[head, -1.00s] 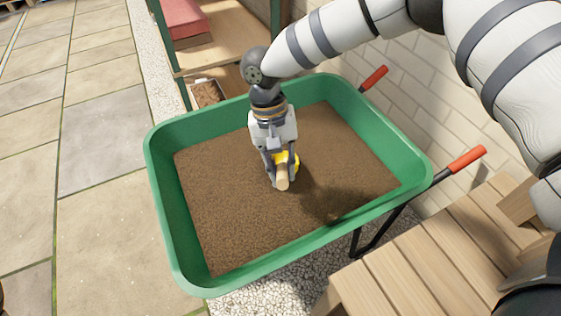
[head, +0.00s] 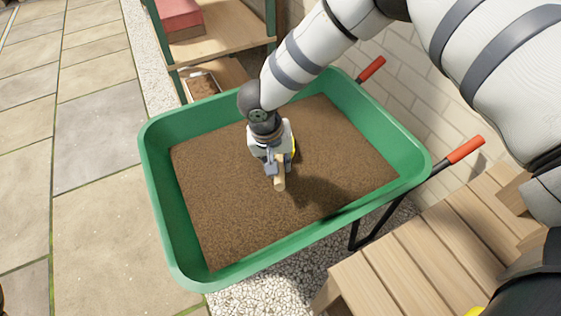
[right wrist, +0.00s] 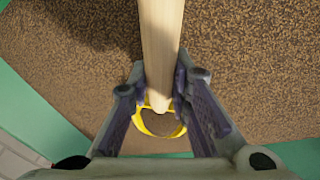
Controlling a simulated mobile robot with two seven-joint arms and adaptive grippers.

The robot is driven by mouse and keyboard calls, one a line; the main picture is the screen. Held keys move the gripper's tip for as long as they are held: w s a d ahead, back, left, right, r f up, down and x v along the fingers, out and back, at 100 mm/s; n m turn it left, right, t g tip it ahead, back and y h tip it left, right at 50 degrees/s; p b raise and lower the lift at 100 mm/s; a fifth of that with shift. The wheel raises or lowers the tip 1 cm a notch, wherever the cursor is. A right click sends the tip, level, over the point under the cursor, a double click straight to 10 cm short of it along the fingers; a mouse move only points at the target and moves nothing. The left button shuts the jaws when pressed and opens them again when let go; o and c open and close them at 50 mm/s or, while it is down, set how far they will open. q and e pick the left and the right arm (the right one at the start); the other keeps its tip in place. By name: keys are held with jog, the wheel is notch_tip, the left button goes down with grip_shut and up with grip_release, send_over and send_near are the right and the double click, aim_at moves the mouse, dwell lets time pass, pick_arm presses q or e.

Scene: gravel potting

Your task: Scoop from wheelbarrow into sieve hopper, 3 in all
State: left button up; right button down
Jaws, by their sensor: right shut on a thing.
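The green wheelbarrow (head: 150,165) fills the middle of the head view, holding a broad bed of brown grainy material (head: 225,220). My right gripper (head: 273,165) is over that bed, shut on the pale wooden handle (head: 280,178) of a scoop. A sliver of the scoop's yellow head (head: 294,146) shows behind the gripper. In the right wrist view the handle (right wrist: 160,40) lies between the fingers, and the yellow scoop rim (right wrist: 158,131) surrounds brown material (right wrist: 158,122). Whether the scoop touches the bed is unclear. No sieve hopper shows, nor my left gripper.
A wooden slatted bench (head: 400,265) stands at the lower right, close to the wheelbarrow's red-tipped handles (head: 465,150). A shelf unit (head: 215,45) with a small tray of brown material (head: 203,84) stands behind. Open paving (head: 95,130) lies to the left.

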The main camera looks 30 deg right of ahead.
jog(key=r+p, duration=0.1)
jog(key=r+t+p, duration=0.1)
jog(key=shift+s+a+t+h+p, duration=0.2)
jog(key=shift+s+t+h+p, duration=0.1)
jog(key=shift+h+p, duration=0.1)
jog(key=shift+t+h, duration=0.4)
jog(key=shift+t, duration=0.2)
jog(key=p+v, duration=0.1)
jog(key=v, duration=0.1)
jog(key=d+p+v, duration=0.1)
jog(key=p+v, duration=0.1)
jog(key=v, duration=0.1)
jog(key=p+v, duration=0.2)
jog(key=shift+w+d+r, duration=0.15)
jog(key=shift+w+r, duration=0.05)
jog(key=shift+r, duration=0.45)
pick_arm(q)
jog(key=w+r+t+p, duration=0.1)
jog(key=w+r+t, duration=0.1)
jog(key=w+r, duration=0.5)
jog(key=shift+w+r+t, duration=0.15)
jog(key=shift+r+t, duration=0.15)
jog(key=shift+r, duration=1)
pick_arm(e)
jog(key=shift+s+r, duration=0.3)
jog(key=shift+r, duration=0.45)
